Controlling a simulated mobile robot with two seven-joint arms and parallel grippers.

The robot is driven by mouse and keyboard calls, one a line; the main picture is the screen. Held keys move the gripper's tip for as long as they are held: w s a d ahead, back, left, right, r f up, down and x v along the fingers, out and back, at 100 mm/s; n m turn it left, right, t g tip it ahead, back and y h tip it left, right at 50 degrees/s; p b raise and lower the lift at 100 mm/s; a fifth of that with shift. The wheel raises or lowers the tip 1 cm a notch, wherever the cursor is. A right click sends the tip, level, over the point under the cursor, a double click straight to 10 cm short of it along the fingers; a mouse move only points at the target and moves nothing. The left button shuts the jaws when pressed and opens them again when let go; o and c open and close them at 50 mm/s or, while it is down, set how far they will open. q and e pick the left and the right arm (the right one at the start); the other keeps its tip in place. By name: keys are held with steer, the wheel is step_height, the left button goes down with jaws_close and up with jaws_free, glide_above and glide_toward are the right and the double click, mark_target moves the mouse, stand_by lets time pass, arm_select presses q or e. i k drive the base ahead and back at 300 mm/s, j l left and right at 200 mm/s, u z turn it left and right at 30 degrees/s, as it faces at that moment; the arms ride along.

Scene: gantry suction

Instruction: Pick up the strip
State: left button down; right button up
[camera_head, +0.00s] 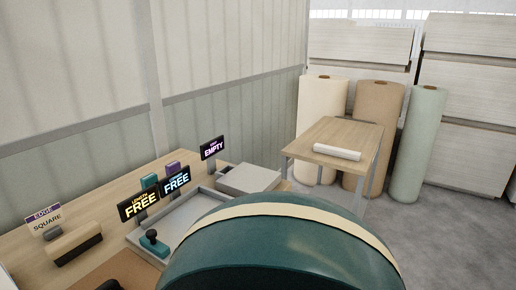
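I cannot tell for certain which thing is the strip. A long white piece (337,152) lies flat on a small wooden table (334,131) in the middle distance. A pale wooden bar (73,240) with a dark lower edge lies on the workbench (28,254) at the left, by a sign reading EDGE SQUARE (46,218). Neither of my grippers can be made out. A small black shape (108,286) at the bottom edge is cut off, and I cannot tell what it is.
A large dark green rounded form (270,250) with a cream band hides the lower middle. A grey tray (205,224) with a teal-knobbed lever (154,242) and signs reading FREE (176,179) and EMPTY (212,148) is on the bench. Rolls (374,130) stand behind; grey floor (455,240) is clear at right.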

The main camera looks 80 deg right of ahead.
mark_target(350, 155)
steer(key=z, duration=3.25)
steer(key=i+l+z, duration=0.3)
steer(key=i, duration=0.25)
steer(key=i+l+z, duration=0.25)
steer(key=i, duration=0.3)
steer(key=i+l+z, duration=0.1)
steer(key=i+z, duration=0.2)
steer(key=i, duration=0.25)
steer(key=i+l, duration=0.1)
steer(key=i, duration=0.65)
steer(key=i+l+z, duration=0.1)
steer(key=i, duration=0.7)
steer(key=i+u, duration=0.2)
steer(key=u, duration=0.2)
steer(key=i+u, duration=0.15)
steer(key=u, duration=0.25)
steer(key=i+l+u, duration=0.15)
steer(key=u, duration=0.2)
steer(key=i+l+u, duration=0.15)
steer(key=u, duration=0.25)
